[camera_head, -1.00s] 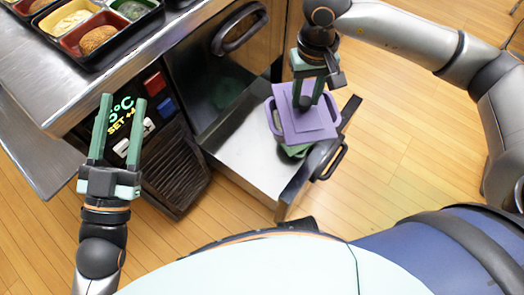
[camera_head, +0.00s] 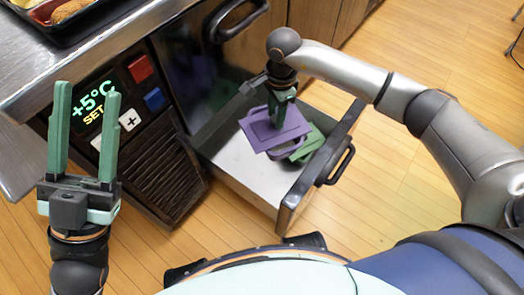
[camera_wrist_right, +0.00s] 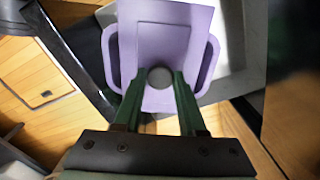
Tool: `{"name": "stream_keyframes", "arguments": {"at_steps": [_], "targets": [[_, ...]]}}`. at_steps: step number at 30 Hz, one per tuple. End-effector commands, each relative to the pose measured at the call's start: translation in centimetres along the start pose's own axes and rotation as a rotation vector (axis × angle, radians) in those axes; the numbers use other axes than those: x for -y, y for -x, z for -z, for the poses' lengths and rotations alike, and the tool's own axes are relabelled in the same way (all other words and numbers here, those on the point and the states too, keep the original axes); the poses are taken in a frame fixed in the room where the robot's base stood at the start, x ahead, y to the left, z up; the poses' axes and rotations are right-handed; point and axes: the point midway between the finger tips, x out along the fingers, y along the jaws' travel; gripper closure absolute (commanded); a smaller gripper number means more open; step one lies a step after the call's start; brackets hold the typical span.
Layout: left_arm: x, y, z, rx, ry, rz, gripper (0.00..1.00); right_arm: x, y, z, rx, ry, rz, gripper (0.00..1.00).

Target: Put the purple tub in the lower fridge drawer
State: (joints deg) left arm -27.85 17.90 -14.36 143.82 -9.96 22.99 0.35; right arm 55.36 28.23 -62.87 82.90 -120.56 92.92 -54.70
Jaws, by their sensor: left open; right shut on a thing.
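The purple tub (camera_head: 272,130) has a flat lid and side handles. My right gripper (camera_head: 283,100) is shut on the knob of its lid and holds it from above. The tub is inside or just over the open lower fridge drawer (camera_head: 238,172); whether it touches the drawer floor I cannot tell. In the right wrist view the tub (camera_wrist_right: 163,50) shows with a round grey knob between the green fingers (camera_wrist_right: 160,80). A green tub (camera_head: 308,146) is in the drawer to the right of the purple one. My left gripper (camera_head: 88,120) is open and empty, in front of the fridge panel.
The drawer handle (camera_head: 342,165) is on the drawer's front at the right. The upper fridge handle (camera_head: 238,20) is above. A bento tray (camera_head: 58,28) stands on the metal counter at top left. Bare drawer floor lies left of the tubs.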

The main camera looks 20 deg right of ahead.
Motion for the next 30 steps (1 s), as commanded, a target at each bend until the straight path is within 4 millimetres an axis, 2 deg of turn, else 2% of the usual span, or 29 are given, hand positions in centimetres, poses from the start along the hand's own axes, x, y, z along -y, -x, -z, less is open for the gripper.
{"name": "stream_keyframes", "arguments": {"at_steps": [1,9,15,23,30], "targets": [[0.0,0.0,0.0,-0.001,0.0,-0.001,0.5,0.1,-1.4,-0.3,0.002,-0.092,-0.005,1.0],[0.0,0.0,0.0,-0.001,0.0,0.0,0.5,-0.3,-8.4,-0.9,-0.007,-0.598,-0.006,1.0],[0.0,0.0,0.0,-0.001,0.0,0.0,0.5,-1.4,-12.8,-1.2,-0.016,-0.904,-0.005,1.0],[-0.1,0.2,-0.2,0.001,-0.001,-0.001,0.5,-2.3,-15.9,-1.4,-0.022,-1.089,-0.002,1.0],[-1.2,2.0,-2.2,0.014,-0.014,-0.009,0.5,-2.5,-20.5,-1.3,-0.023,-1.103,-0.002,1.0]]}}
